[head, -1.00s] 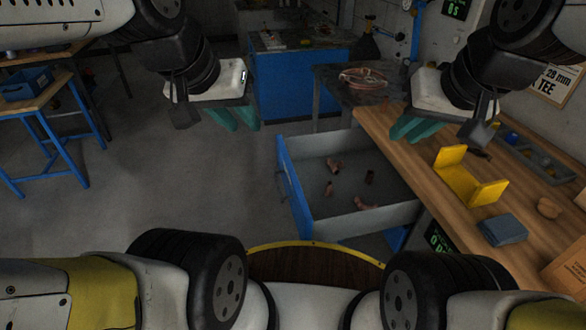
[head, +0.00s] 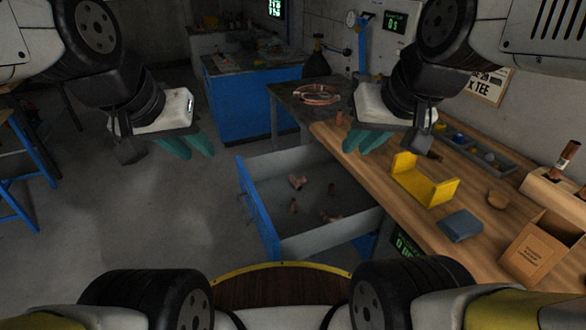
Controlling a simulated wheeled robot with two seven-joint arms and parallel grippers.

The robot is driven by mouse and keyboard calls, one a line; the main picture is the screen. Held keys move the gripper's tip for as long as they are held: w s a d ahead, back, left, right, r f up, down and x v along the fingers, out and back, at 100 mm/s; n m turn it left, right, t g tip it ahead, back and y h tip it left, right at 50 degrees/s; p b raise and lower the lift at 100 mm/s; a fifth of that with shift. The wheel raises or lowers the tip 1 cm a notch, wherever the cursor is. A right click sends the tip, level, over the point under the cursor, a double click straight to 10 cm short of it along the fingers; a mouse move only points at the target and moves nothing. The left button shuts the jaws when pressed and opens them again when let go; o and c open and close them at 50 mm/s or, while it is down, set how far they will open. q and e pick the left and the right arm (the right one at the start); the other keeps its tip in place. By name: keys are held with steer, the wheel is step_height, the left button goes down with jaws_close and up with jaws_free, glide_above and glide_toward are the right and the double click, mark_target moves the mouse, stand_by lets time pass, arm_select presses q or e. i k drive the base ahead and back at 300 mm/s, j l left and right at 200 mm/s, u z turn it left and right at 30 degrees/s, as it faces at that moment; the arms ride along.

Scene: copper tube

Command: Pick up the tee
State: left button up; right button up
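Several small copper fittings lie apart on the floor of an open grey drawer with a blue front (head: 258,208). One fitting (head: 297,182) lies at the far left and looks branched. Another (head: 328,217) lies near the right wall; a short one (head: 332,188) and a slim one (head: 293,206) lie between. They are too small to tell surely which is the tee. My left gripper (head: 196,154), with teal fingers, is open and empty above the floor, left of the drawer. My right gripper (head: 361,148) is open and empty above the bench edge, beyond the drawer.
The wooden bench (head: 375,180) right of the drawer bears a yellow bracket (head: 424,184), a blue-grey block (head: 460,226), a grey parts tray (head: 510,168) and a cardboard box (head: 537,250). A copper coil (head: 317,94) lies on a table behind. Floor left of the drawer is clear.

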mark_target(297, 182)
steer(key=j+z, duration=0.15)
steer(key=j, duration=0.8)
steer(key=i+j+z, duration=0.2)
steer(key=i+j, duration=0.45)
